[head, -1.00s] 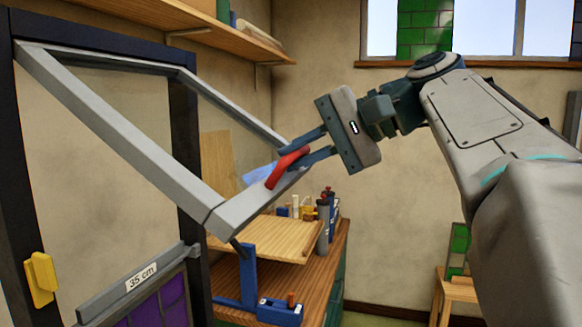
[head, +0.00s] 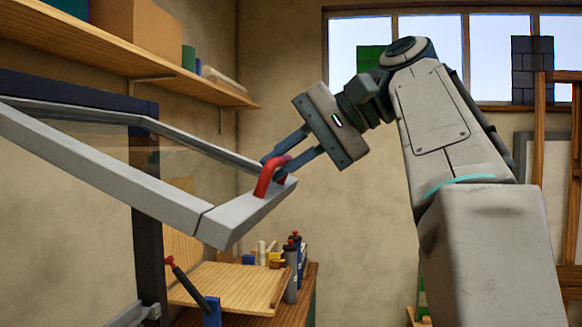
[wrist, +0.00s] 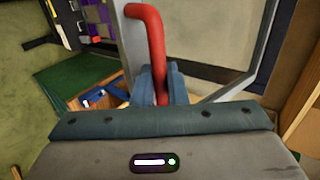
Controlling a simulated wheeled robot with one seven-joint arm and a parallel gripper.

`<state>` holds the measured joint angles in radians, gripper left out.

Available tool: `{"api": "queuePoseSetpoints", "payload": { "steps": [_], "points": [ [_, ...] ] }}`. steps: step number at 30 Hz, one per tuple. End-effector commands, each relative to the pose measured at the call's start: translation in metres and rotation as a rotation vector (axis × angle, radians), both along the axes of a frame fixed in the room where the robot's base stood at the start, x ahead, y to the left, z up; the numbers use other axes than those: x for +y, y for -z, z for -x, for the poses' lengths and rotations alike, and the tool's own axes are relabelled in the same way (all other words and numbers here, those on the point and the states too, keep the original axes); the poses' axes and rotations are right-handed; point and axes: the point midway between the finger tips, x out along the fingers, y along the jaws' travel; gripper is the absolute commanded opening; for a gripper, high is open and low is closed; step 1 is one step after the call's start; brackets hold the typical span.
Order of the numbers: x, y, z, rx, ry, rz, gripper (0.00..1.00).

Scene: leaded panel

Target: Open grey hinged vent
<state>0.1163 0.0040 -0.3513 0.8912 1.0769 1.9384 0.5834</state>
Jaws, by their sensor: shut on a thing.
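The grey hinged vent (head: 130,176) is a glazed frame swung well out from its dark fixed frame (head: 148,215), its free end toward me in the head view. A red handle (head: 266,180) stands on the vent's free edge. My gripper (head: 274,167) is shut on this handle, with blue-grey fingers on either side of it. In the wrist view the red handle (wrist: 152,35) runs down between the fingertips (wrist: 160,84).
A wooden shelf (head: 95,57) with boxes runs along the wall above the vent. Below the vent is a bench with a wooden board (head: 225,285), bottles (head: 291,272) and a red-handled tool (head: 190,283). Free air lies between the vent and the windows (head: 430,45).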

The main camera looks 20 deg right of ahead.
Motion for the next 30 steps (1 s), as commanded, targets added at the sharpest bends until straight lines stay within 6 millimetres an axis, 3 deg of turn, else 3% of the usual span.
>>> {"api": "queuePoseSetpoints", "payload": {
  "steps": [14, 15, 16, 30],
  "points": [
    [0.0022, -0.0033, 0.0009, -0.001, -0.006, 0.0, 0.0],
    [0.0022, -0.0033, 0.0009, -0.001, -0.006, 0.0, 0.21],
    [0.0021, -0.0032, 0.0008, -0.001, -0.006, 0.0, 0.29],
    [0.0056, -0.0039, 0.0007, 0.001, -0.019, 0.004, 0.3]
  ]
}}
